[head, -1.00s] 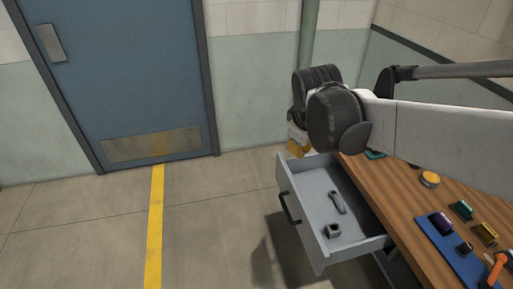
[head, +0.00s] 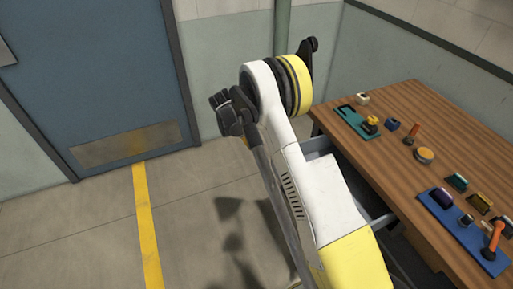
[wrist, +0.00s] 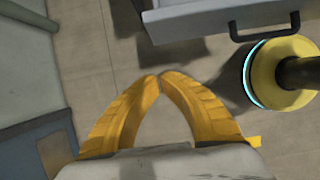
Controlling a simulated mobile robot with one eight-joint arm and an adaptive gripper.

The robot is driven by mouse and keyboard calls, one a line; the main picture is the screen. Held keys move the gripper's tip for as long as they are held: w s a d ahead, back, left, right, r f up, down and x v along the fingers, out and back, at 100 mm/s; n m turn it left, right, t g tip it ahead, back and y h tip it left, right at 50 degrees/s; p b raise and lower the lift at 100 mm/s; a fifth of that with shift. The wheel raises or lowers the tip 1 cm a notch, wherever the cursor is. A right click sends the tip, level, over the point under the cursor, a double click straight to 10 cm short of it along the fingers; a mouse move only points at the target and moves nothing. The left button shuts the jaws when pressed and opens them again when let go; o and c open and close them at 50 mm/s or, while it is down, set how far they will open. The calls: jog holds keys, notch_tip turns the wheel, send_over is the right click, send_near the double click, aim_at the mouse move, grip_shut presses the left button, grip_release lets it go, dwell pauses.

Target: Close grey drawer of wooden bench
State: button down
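The grey drawer (head: 318,144) juts out from the left side of the wooden bench (head: 425,120) in the head view, so it stands open. My arm hides most of it there, including its handle and contents. In the wrist view the drawer front (wrist: 190,22) is at the top, with its dark bar handle (wrist: 265,36) at the top right. My gripper (wrist: 160,76) has its two yellow fingertips together with nothing between them. It is apart from the drawer front and handle, lower in the wrist picture. In the head view its fingers are mostly hidden behind my wrist.
The bench top holds a blue mat (head: 448,226) and a green tray (head: 352,122) with small parts. A blue door (head: 100,75) is at the left. The floor (head: 85,235) left of the bench is clear.

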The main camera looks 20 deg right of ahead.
jog(key=d+f+b, duration=0.5)
jog(key=d+f, duration=0.2)
jog(key=f, duration=0.1)
jog(key=shift+d+f, duration=0.3)
jog(key=shift+w, duration=0.1)
jog(key=d+b, duration=0.1)
jog(key=d, duration=2.2)
jog(key=shift+w+d, duration=0.25)
jog(key=shift+w, duration=0.15)
